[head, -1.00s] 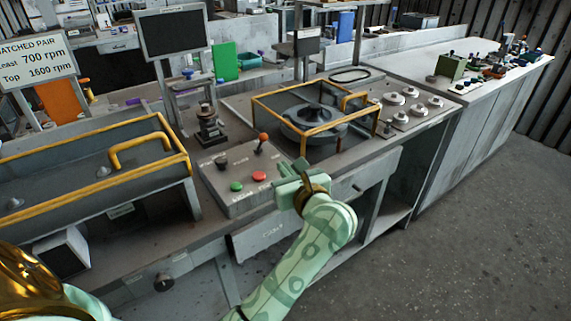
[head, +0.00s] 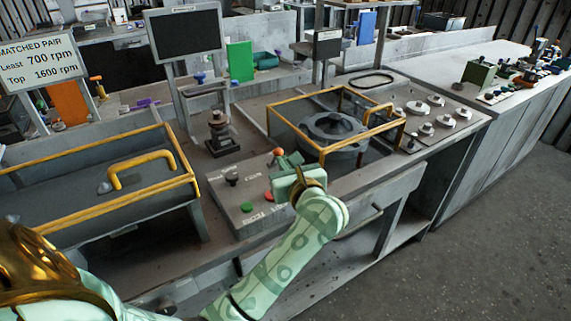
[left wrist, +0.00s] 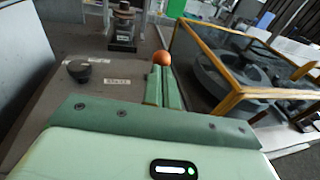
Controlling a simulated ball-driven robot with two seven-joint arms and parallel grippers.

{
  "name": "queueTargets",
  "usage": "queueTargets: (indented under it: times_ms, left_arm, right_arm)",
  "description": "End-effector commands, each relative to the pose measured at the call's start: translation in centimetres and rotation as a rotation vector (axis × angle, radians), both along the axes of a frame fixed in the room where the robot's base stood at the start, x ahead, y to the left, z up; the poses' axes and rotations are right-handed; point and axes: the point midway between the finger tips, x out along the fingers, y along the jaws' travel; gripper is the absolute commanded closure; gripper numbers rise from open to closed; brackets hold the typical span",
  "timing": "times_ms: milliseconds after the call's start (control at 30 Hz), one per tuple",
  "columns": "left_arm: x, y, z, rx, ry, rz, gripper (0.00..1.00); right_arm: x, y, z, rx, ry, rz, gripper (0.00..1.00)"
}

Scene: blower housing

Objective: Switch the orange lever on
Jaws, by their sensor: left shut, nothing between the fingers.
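The orange lever's ball knob (head: 278,152) stands at the back right of the grey control box (head: 222,195). In the left wrist view the knob (left wrist: 162,58) shows just beyond my fingertips, and its shaft is hidden behind them. My left gripper (head: 287,161) is shut and empty, right beside the lever on its near side. I cannot tell whether the fingers touch it. My right gripper is not in view.
The box also carries a black knob (head: 231,178), a green button (head: 247,207) and a red button partly behind my gripper. A yellow-framed guard (head: 295,143) around a round grey housing (head: 335,130) stands close to the right. A dark post-like fixture (head: 220,135) stands behind the box.

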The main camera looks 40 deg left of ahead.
Motion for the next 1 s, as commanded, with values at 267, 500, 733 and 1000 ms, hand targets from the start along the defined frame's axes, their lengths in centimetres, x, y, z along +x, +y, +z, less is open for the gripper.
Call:
queueTargets:
  times_ms: [267, 500, 733, 1000]
  left_arm:
    - [0.1, 0.3, 0.7, -0.042, 0.014, 0.002, 1.0]
    - [0.2, 0.4, 0.8, -0.073, 0.028, 0.001, 1.0]
    - [0.3, 0.7, 1.3, -0.114, 0.046, 0.001, 1.0]
    - [0.7, 1.7, 2.9, -0.246, 0.096, 0.002, 1.0]
  right_arm:
    - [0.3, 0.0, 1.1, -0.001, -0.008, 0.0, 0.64]
    - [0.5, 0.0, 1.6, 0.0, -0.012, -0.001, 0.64]
    - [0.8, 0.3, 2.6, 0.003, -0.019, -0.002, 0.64]
    - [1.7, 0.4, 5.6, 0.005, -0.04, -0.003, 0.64]
